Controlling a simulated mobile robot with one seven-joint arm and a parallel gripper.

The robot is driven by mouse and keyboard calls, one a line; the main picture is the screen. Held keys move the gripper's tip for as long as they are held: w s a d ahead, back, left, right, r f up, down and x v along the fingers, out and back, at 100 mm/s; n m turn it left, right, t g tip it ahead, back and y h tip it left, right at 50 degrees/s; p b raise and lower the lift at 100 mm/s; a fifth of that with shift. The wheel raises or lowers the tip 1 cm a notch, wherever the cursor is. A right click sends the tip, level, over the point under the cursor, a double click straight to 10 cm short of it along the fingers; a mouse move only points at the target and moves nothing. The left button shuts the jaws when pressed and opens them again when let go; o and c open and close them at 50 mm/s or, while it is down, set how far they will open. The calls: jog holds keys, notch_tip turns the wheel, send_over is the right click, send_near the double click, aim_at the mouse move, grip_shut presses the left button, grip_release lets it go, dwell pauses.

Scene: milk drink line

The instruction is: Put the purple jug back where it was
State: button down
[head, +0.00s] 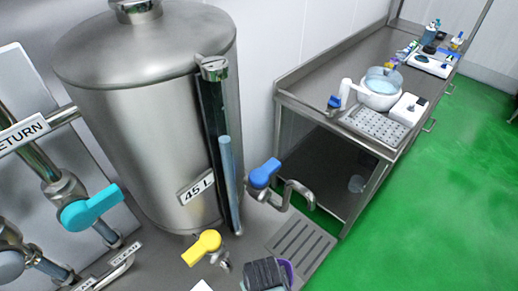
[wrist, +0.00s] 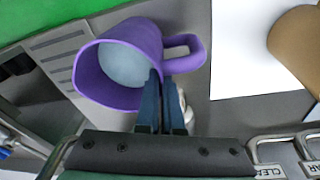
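The purple jug (wrist: 148,38) is in the upper middle of the wrist view, its open mouth toward the camera and its handle (wrist: 186,50) to the right. Its inside shows a pale bluish-grey surface; I cannot tell if that is liquid. My gripper (wrist: 161,84) is shut on the jug's wall near the handle, with the fingers close together and the rim between them. In the head view only a purple edge of the jug (head: 289,269) shows at the bottom, beside my dark gripper. I cannot tell whether the jug touches the surface below.
A slotted drain grate (head: 302,248) lies beside the jug, below a blue-handled tap (head: 264,173). A white sheet (wrist: 240,50) lies right of the jug in the wrist view.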

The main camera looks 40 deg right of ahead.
jog(key=c, duration=1.1)
grip_release()
jog(key=shift+f, duration=0.1)
jog(key=shift+o, duration=0.2)
notch_tip(320, 180, up, 12)
jog(key=s+a, duration=0.1)
jog(key=s, duration=0.1)
jog(key=w+a+r+t+h, duration=0.15)
jog(key=w+r+t, duration=0.65)
jog(key=w+r, duration=0.8)
jog(key=w+a+r+n+t, duration=0.1)
jog(key=w+a+r+t, duration=0.15)
jog(key=r, duration=0.55)
jog(key=w+a+r+t, duration=0.1)
jog(key=w+r+t, duration=0.2)
jog(key=r, duration=0.5)
jog(key=s+a+r+t, duration=0.3)
jog(key=r+t, duration=0.1)
jog(key=r, duration=0.6)
jog(key=s+a+r+n+t+y, duration=0.1)
jog(key=s+a+r+t, duration=0.3)
jog(key=r, duration=0.7)
jog(key=s+a+r+t+y, duration=0.1)
jog(key=s+a+r+t, duration=0.2)
jog(key=r, duration=0.7)
jog(key=shift+s+a+r+n+t+b, duration=0.25)
jog(key=shift+s+r+n+t+b, duration=0.15)
jog(key=shift+t, duration=0.25)
